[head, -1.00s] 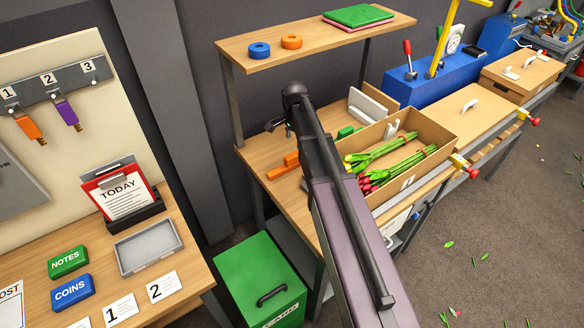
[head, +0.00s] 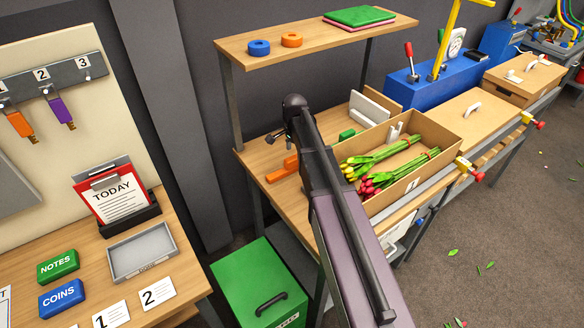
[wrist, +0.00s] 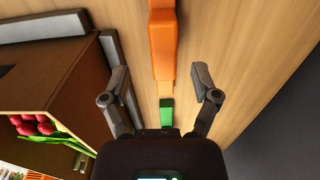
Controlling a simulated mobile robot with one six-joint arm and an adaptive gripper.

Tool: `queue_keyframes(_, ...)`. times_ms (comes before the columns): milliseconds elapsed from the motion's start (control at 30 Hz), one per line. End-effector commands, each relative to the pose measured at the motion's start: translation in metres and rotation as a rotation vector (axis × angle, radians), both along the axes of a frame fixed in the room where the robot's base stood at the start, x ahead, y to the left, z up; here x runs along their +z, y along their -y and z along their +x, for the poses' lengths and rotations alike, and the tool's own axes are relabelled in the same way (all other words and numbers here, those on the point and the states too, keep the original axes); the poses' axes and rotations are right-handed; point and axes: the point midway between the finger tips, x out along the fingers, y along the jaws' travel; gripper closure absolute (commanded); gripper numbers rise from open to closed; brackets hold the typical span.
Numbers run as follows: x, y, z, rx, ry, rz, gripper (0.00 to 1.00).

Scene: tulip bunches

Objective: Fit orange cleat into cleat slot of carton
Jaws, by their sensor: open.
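The orange cleat (head: 282,173) lies on the wooden bench, left of the open carton. In the wrist view an orange piece (wrist: 162,45) runs lengthwise between and beyond my fingertips, with a narrower end towards me. My gripper (wrist: 161,82) is open above it, one finger on each side, and holds nothing. In the head view my gripper (head: 277,134) is partly hidden by my arm. The carton (head: 434,146) holds tulip bunches (head: 385,160) and also shows at the left of the wrist view (wrist: 62,72). I cannot make out its cleat slot.
A green block (head: 347,134) lies behind the cleat; a green block also shows below the orange piece in the wrist view (wrist: 166,112). White panels (head: 370,106) stand behind the carton. A shelf (head: 330,38) with orange and blue rings overhangs the bench.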

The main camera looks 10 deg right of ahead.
Motion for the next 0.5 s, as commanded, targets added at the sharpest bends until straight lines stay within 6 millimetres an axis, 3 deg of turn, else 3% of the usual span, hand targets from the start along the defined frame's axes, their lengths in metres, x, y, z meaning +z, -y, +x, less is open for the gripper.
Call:
queue_keyframes(267,-0.006,0.0,0.0,0.0,0.0,0.0,0.21)
queue_keyframes(500,-0.023,-0.001,0.001,0.0,0.0,0.0,0.21)
